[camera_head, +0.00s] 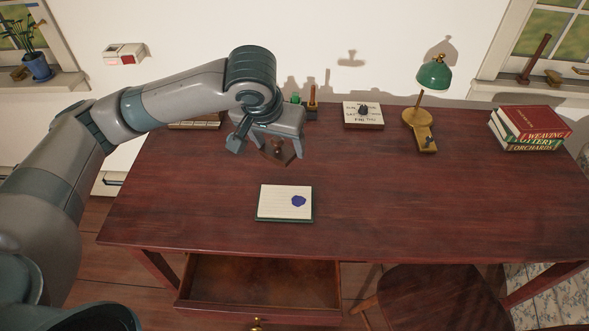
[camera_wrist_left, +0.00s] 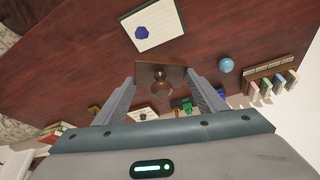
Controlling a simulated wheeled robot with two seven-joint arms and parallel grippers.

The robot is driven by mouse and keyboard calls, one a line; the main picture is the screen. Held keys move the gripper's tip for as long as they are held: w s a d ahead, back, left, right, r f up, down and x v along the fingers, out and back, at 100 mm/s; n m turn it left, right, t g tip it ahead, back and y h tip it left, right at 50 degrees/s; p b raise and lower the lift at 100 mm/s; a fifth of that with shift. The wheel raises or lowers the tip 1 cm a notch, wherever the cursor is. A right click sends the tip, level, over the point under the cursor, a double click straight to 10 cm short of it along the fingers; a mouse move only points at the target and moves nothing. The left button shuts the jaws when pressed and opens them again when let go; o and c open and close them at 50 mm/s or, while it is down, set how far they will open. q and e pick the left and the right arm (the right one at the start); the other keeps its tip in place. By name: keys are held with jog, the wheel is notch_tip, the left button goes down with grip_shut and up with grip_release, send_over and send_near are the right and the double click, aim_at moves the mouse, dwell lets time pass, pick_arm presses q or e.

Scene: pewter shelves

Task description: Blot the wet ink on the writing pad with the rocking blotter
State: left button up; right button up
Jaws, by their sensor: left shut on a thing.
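The writing pad (camera_head: 272,207) lies flat on the dark red desk, a white sheet with faint lines on a green-edged base. A dark blue ink blot (camera_head: 298,201) is on its right part. My left gripper (camera_head: 268,148) is above the desk, behind the pad, shut on the wooden rocking blotter (camera_head: 278,153). In the left wrist view the blotter (camera_wrist_left: 160,73) sits between the two fingers, its knob toward the gripper. The pad (camera_wrist_left: 165,24) and blot (camera_wrist_left: 142,33) show beyond it, clear of the blotter. My right gripper is out of view.
A calendar block (camera_head: 363,122), a green lamp (camera_head: 434,75) and stacked books (camera_head: 532,128) stand along the desk's back. A blue ball (camera_wrist_left: 226,65) shows in the wrist view. A drawer (camera_head: 262,283) hangs open below; a chair (camera_head: 430,298) stands in front. The desk's middle right is clear.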

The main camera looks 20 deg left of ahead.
pick_arm(q)
jog(key=shift+s+d, duration=0.1)
jog(key=shift+d, duration=0.05)
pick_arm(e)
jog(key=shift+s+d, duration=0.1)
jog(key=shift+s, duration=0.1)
